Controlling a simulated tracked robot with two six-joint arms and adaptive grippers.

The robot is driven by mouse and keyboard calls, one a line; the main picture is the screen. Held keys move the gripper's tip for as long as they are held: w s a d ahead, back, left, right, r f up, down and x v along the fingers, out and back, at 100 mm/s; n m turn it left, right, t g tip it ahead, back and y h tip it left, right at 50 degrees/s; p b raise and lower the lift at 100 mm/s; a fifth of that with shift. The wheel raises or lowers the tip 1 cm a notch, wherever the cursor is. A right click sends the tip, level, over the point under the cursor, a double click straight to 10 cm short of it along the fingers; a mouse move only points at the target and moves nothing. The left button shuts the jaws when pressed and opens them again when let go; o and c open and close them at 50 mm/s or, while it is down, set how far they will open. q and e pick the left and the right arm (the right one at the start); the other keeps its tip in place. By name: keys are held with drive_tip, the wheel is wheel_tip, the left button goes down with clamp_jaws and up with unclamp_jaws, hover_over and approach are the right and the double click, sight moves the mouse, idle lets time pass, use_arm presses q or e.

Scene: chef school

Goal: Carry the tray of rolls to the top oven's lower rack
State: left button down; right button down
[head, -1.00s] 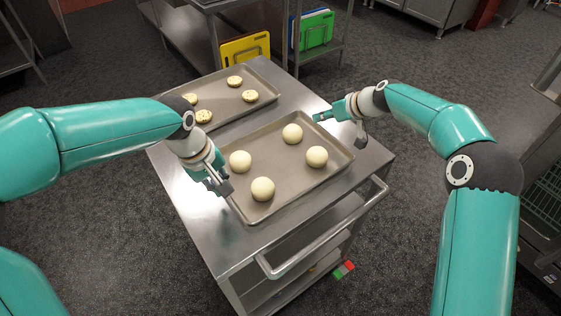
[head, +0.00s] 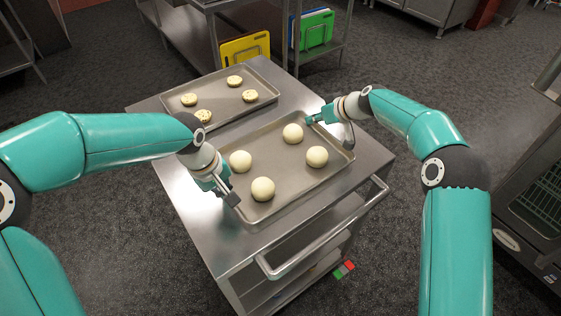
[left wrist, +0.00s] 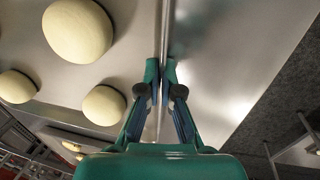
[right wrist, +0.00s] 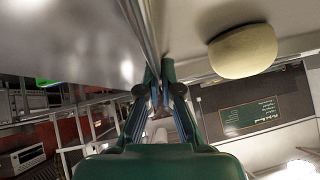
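The tray of rolls (head: 290,190) lies flat on the steel cart top, with several pale round rolls (head: 262,189) spread on it. My left gripper (head: 226,192) is at the tray's left rim. In the left wrist view its fingers (left wrist: 162,72) are closed in from both sides on the thin rim. My right gripper (head: 312,120) is at the tray's far right rim. In the right wrist view its fingers (right wrist: 158,72) are close together with the rim between them. A steel oven-like unit with a wire rack (head: 545,195) shows partly at the right edge; its upper part is out of view.
A second tray (head: 225,112) with several flat speckled pieces lies just behind on the cart (head: 205,235). The cart has a front handle (head: 330,235). A steel table with yellow (head: 245,48) and green boards (head: 313,30) stands behind.

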use_arm(q)
drive_tip(key=shift+r, duration=0.2)
use_arm(e)
drive_tip(key=shift+d+r, duration=0.1)
drive_tip(key=shift+r, duration=0.1)
